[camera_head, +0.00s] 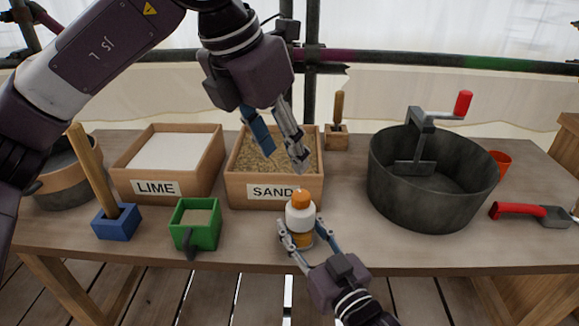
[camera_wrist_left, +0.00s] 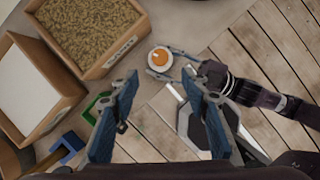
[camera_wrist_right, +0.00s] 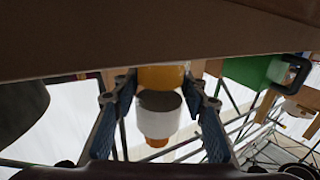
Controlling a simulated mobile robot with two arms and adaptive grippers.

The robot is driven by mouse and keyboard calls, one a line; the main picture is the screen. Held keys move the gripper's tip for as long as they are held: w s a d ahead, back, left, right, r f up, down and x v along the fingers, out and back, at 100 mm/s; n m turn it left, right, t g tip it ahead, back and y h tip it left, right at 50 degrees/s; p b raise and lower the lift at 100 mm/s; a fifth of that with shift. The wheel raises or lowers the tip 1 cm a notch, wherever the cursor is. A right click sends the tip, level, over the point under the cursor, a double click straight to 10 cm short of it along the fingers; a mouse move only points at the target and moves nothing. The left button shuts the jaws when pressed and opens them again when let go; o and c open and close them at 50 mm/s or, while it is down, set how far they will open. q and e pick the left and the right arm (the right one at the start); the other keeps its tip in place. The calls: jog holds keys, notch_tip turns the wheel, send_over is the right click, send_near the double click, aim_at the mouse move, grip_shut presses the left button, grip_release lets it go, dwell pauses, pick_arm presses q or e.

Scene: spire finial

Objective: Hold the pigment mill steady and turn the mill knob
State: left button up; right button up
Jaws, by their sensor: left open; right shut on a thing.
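The pigment mill (camera_head: 300,218) stands upright at the table's front edge, with a white upper body and a yellow-orange lower part. Its orange mill knob (camera_head: 301,198) is on top. The left wrist view shows the knob (camera_wrist_left: 160,58) from above, beyond my left fingers. My right gripper (camera_head: 302,236) is shut on the mill's lower part from the front. The right wrist view shows the mill (camera_wrist_right: 158,112) inverted between the fingers. My left gripper (camera_head: 283,157) is open and empty, pointing down above and slightly behind the knob, apart from it.
The sand box (camera_head: 233,190) is close behind the mill, with the lime box (camera_head: 118,182) to its left. A green box (camera_head: 207,235) and a blue block (camera_head: 130,224) stand left. A large dark bucket (camera_head: 430,210) and red-handled trowel (camera_head: 515,210) are right.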

aim_at(301, 194)
pick_arm(q)
jog(key=w+d+f+n, duration=0.1)
jog(key=f, duration=0.2)
jog(key=w+d+f+n+y, duration=0.1)
jog(key=f, duration=0.3)
jog(key=w+d+f+n, duration=0.1)
jog(key=f+n, duration=0.1)
jog(key=f, duration=0.2)
jog(key=shift+w+d+t, duration=0.1)
jog(key=shift+w+t, duration=0.1)
jog(key=shift+t, duration=0.2)
jog(key=c, duration=1.1)
jog(key=shift+m+g+h, duration=0.4)
jog(key=shift+m+h, duration=0.3)
jog(key=shift+m, duration=1.6)
grip_shut()
